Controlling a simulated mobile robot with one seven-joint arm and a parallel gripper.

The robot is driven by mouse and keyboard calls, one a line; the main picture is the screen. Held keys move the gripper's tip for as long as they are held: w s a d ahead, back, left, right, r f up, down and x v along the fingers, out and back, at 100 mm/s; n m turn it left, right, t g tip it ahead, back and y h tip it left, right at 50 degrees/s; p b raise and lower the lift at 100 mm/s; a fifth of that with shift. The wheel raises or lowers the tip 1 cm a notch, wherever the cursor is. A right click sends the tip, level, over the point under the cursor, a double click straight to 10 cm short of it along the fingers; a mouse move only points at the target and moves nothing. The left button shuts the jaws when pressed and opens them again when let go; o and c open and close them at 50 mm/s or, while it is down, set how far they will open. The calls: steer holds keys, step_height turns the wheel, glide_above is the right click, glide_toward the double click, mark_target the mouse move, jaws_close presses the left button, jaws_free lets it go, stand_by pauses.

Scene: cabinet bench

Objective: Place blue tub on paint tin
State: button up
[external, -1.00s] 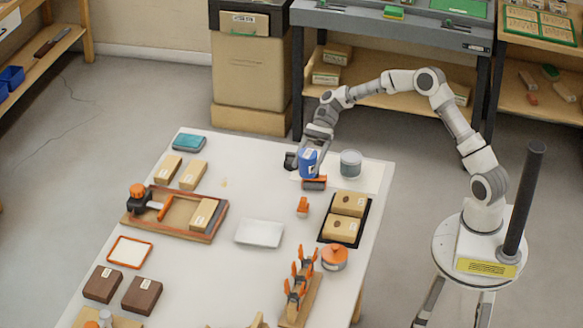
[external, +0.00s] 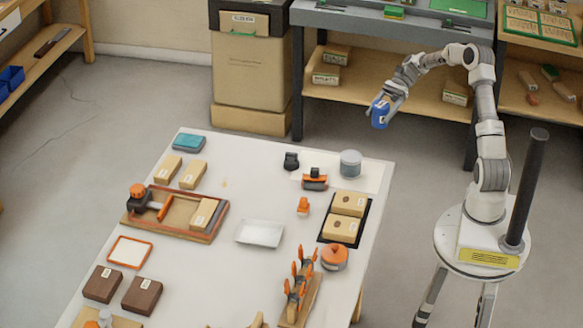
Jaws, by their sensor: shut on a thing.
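The blue tub (external: 380,113) is held in my gripper (external: 384,103), which is shut on it. The tub is tilted and in the air, above and to the right of the paint tin, apart from it. The paint tin (external: 350,163) is a grey cylinder with a lighter top. It stands upright on a white sheet at the far right corner of the table, with nothing on its lid.
An orange-and-black tool (external: 315,179) and a small black object (external: 291,161) stand left of the tin. A black tray (external: 327,233) with two tan blocks lies in front. A grey bench (external: 345,22) stands behind. The white tabletop (external: 215,270) has clear patches.

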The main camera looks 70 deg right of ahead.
steer(key=w+a+f, duration=0.2)
steer(key=w+a+f+b, duration=0.1)
steer(key=w+a+f, duration=0.1)
steer(key=w, duration=0.1)
steer(key=w+a+f, duration=0.2)
steer(key=w, duration=0.1)
steer(key=shift+b, duration=0.35)
steer(key=shift+s+f+b, duration=0.1)
steer(key=shift+f+b, duration=0.35)
steer(key=shift+f, duration=1.5)
steer(key=shift+f, duration=0.15)
steer(key=o, duration=1.5)
steer(key=shift+d+r, duration=0.1)
steer(key=shift+r, duration=0.1)
steer(key=p+v, duration=0.2)
steer(key=v, duration=0.9)
steer(key=shift+s+d, duration=0.2)
steer(key=shift+d, duration=0.1)
